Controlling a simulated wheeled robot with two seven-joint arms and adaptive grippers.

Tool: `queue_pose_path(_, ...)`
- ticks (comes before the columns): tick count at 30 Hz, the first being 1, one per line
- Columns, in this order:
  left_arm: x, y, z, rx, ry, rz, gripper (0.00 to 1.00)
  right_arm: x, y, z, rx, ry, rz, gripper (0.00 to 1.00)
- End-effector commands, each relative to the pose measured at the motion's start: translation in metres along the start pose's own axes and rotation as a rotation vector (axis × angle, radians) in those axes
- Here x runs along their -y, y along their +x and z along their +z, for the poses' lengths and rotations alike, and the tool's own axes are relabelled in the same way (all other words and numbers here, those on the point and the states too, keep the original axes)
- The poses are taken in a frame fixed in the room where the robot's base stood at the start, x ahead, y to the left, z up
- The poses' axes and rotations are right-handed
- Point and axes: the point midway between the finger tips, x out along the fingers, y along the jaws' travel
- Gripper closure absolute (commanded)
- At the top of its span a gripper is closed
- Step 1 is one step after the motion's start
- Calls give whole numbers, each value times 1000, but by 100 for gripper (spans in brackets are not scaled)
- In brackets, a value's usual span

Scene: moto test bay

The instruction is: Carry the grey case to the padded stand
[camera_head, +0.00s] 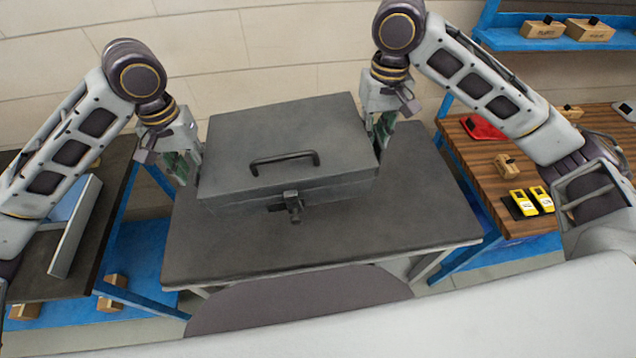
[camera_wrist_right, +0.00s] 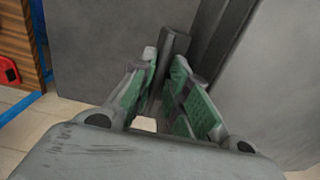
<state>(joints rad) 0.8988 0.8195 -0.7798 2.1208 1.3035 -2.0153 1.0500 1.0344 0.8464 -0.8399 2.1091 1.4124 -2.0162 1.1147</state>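The grey case (camera_head: 262,182), with a dark top handle and a front latch, is level over the dark table top (camera_head: 420,205). I cannot tell whether its underside touches the table. My left gripper (camera_head: 186,166) is at the case's left side; its fingertips are partly hidden and their closure is unclear. My right gripper (camera_head: 382,132) is at the case's right side. In the right wrist view its green-padded fingers (camera_wrist_right: 167,80) converge on a dark bar at the case's side. I cannot make out for sure which surface is the padded stand.
A wooden bench (camera_head: 490,160) on the right holds yellow devices (camera_head: 530,201), a red item (camera_head: 482,127) and a small box. A dark bench (camera_head: 85,255) on the left holds a grey panel (camera_head: 75,228). The table's front and right parts are bare.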

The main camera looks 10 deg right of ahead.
Motion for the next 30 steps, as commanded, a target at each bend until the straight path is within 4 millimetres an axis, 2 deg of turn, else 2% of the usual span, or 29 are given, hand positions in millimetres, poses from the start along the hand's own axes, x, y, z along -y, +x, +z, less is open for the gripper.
queue_pose_path(1,-7,-2,1,-5,14,17,49,7,-4,1,-6,-12,-15,64)
queue_pose_path(10,-7,-1,1,-5,14,16,44,6,-20,1,-5,-11,-14,63)
queue_pose_path(24,-7,1,2,0,14,11,44,5,-45,0,-9,-10,-14,62)
queue_pose_path(30,-7,1,2,0,14,11,44,5,-49,1,-7,-10,-14,62)
